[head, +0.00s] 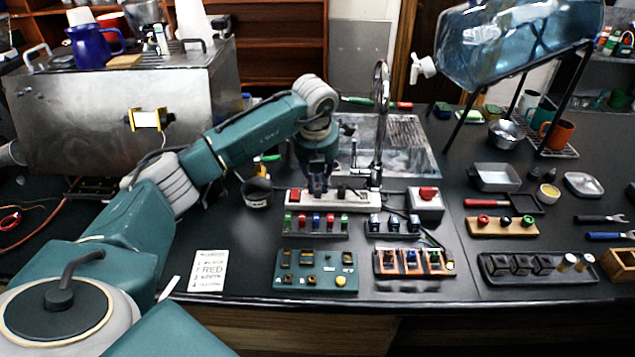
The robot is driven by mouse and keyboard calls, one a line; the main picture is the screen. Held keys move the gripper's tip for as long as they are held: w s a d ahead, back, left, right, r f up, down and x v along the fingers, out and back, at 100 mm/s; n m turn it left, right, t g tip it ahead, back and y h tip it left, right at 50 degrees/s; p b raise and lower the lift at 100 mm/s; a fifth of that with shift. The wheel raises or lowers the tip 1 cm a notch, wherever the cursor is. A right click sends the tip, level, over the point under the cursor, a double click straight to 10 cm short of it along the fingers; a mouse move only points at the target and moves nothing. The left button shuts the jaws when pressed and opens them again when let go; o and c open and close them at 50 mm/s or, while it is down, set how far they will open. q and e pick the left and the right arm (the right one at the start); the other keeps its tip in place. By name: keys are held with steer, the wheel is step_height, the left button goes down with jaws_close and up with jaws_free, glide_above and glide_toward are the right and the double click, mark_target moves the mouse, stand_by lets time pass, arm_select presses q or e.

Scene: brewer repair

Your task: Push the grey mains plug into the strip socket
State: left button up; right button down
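The white power strip (362,205) lies on the dark worktop in front of the sink, with a red switch at its left end. My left gripper (318,188) points down at the strip's middle-left part, its dark fingers at or just above the strip's top. The fingers are small and dark here, so I cannot tell their opening or whether they touch the strip. I cannot make out the grey mains plug clearly; it may be hidden at the fingers. A small dark shape shows on the strip just right of the fingers. My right gripper is not in view.
A box with a red button (427,203) stands right of the strip, with dark cable beside it. Racks of coloured parts (316,222) and a green board (314,271) lie in front. The sink (400,150) and tall tap (380,110) are behind. A black cup (257,193) stands left.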

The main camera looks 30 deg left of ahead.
arm_select(q)
steer(key=o, duration=0.4)
steer(key=shift+c, duration=0.2)
steer(key=shift+r, duration=0.15)
steer(key=v, duration=1.2)
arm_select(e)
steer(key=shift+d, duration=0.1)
